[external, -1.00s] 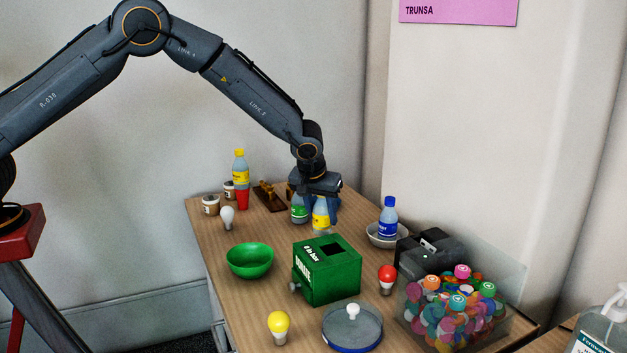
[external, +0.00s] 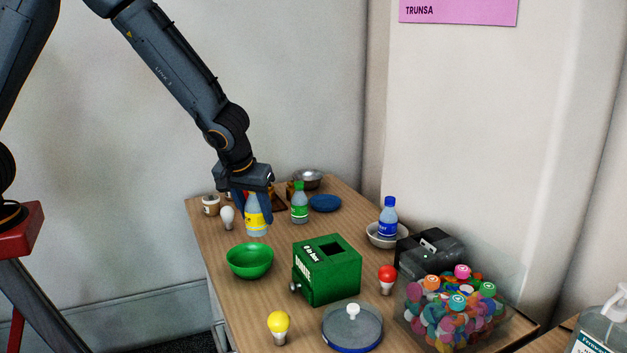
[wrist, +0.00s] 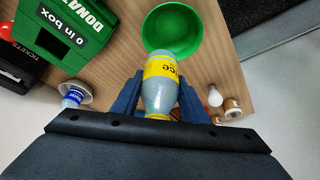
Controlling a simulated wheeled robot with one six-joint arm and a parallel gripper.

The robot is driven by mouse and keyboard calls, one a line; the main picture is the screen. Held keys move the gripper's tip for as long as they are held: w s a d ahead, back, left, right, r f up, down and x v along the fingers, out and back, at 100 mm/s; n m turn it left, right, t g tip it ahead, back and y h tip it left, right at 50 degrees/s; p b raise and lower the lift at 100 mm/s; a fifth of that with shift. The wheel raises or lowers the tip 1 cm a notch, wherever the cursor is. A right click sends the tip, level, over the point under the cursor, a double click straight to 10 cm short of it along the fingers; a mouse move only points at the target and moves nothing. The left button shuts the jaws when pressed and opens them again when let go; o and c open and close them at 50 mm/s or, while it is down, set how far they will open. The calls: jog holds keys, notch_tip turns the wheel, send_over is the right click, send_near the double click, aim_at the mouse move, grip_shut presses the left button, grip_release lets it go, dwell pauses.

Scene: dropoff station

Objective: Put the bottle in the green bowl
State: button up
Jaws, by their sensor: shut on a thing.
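My gripper (external: 251,207) is shut on a clear bottle with a yellow label (external: 257,222), held roughly upright in the external view, behind the green bowl. The green bowl (external: 250,262) stands on the table, in front of and slightly left of the bottle, and looks empty. In the wrist view the bottle (wrist: 160,92) lies between my two blue fingers, its base end towards the green bowl (wrist: 172,30) and overlapping the bowl's near rim in the picture. The bottle and bowl are apart in the external view.
A green donation box (external: 327,270) stands right of the bowl. A white bulb (external: 227,217) is left of my gripper. A green-labelled bottle (external: 299,203) and a blue plate (external: 325,203) are behind right. A blue-labelled bottle (external: 388,218) stands in a small bowl. A yellow bulb (external: 279,326) is in front.

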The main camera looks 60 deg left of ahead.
aim_at(248, 232)
jog(key=shift+s+d+f, duration=0.1)
jog(key=shift+s+f, duration=0.05)
jog(key=shift+s, duration=0.45)
jog(key=shift+s+d+f, duration=0.1)
jog(key=shift+s, duration=0.45)
notch_tip(248, 232, down, 5)
jog(key=shift+f, duration=2.3)
jog(key=shift+f+b, duration=0.15)
jog(key=shift+b, duration=0.45)
jog(key=o, duration=0.7)
jog(key=shift+o, duration=0.2)
jog(key=shift+r+p, duration=0.2)
jog(key=shift+p, duration=0.1)
